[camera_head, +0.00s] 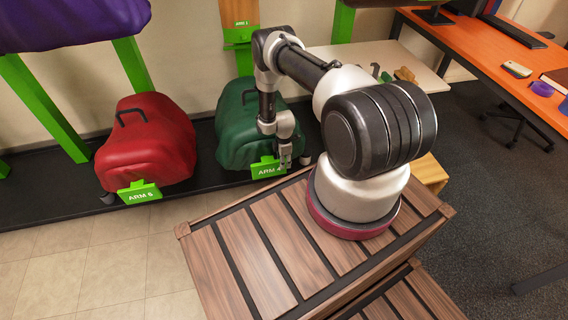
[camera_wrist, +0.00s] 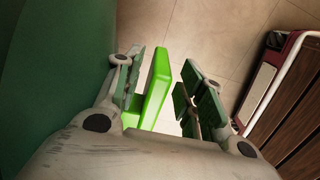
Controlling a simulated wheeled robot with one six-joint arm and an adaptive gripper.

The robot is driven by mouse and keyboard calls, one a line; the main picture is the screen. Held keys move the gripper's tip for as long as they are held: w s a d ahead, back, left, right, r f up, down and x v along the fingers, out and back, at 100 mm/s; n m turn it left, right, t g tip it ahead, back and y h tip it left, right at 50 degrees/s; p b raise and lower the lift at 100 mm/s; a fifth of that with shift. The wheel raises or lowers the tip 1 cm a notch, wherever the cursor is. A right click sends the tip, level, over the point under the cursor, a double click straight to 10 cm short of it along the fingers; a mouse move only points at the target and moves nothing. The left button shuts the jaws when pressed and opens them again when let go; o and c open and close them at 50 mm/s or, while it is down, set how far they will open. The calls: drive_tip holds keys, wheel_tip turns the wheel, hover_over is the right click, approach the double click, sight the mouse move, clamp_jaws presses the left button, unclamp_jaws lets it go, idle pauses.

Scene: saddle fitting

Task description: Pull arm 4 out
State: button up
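The arm 4 handle (camera_head: 262,169) is a bright green plate with a white label at the front of a dark green covered load (camera_head: 232,135). My gripper (camera_head: 285,160) is at the right end of this plate and hides part of its label. In the wrist view the bright green plate (camera_wrist: 154,88) stands between the two fingers of my gripper (camera_wrist: 167,92). The left finger is close to the plate; whether they touch I cannot tell. A clear gap shows between the plate and the right finger. The green cover (camera_wrist: 50,70) fills the left side there.
A red covered load (camera_head: 150,150) with the arm 6 plate (camera_head: 139,192) stands to the left on the black base. The arm 1 plate (camera_head: 238,33) is above. An orange desk (camera_head: 490,60) is at the right. Tiled floor (camera_head: 100,270) is free in front.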

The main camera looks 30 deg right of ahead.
drive_tip(key=shift+f, duration=0.95)
clamp_jaws()
